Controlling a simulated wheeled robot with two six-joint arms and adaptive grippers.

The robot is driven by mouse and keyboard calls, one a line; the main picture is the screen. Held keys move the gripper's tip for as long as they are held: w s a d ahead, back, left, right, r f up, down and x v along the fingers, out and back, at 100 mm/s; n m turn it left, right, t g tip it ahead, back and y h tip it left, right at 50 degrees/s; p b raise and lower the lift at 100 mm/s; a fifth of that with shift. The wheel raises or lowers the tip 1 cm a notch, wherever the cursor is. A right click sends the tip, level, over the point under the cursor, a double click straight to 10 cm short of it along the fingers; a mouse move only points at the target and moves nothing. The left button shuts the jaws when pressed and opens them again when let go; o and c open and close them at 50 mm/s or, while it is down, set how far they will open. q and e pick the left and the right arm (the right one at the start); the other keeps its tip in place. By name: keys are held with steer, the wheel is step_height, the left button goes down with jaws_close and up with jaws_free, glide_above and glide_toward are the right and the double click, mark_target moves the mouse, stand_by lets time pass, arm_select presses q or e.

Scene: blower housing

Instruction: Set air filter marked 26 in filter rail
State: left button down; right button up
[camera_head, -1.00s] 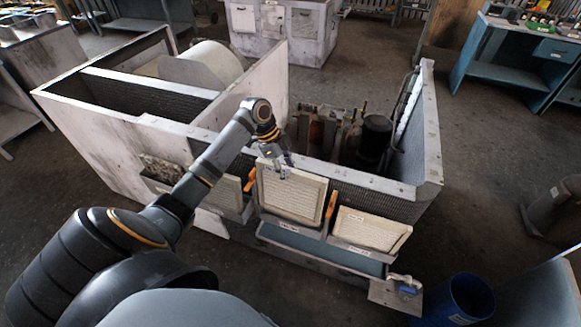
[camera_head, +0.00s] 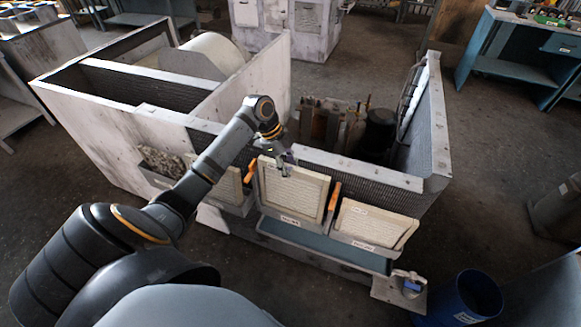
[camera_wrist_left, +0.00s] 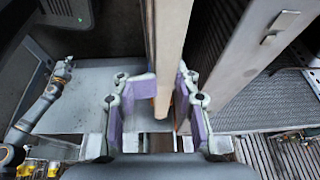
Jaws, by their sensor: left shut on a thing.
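My left gripper (camera_head: 284,168) is shut on the top edge of a framed, cream pleated air filter (camera_head: 296,192). The filter stands nearly upright at the front of the blower housing, between two orange clips (camera_head: 250,171) (camera_head: 334,194). Its lower edge is at a pale labelled holder (camera_head: 291,220), probably the filter rail; I cannot tell how fully it is seated. The labels are too small to read. In the left wrist view, the purple-padded fingers (camera_wrist_left: 157,88) are on either side of the filter's edge (camera_wrist_left: 171,35).
Another pale filter (camera_head: 373,226) leans in the right labelled holder, and one stands at left (camera_head: 229,188), partly behind my arm. A dirty filter (camera_head: 162,160) is farther left. The housing wall (camera_head: 380,176) rises behind. A blue bin (camera_head: 470,297) stands at lower right.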

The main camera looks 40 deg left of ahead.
arm_select(q)
steer(key=shift+w, duration=0.2)
steer(key=shift+w+a, duration=0.15)
steer(key=shift+w, duration=0.5)
steer(key=shift+s, duration=0.1)
stand_by(0.3)
steer(key=shift+f, duration=0.1)
steer(key=shift+f+b, duration=0.4)
steer(key=shift+f, duration=0.8)
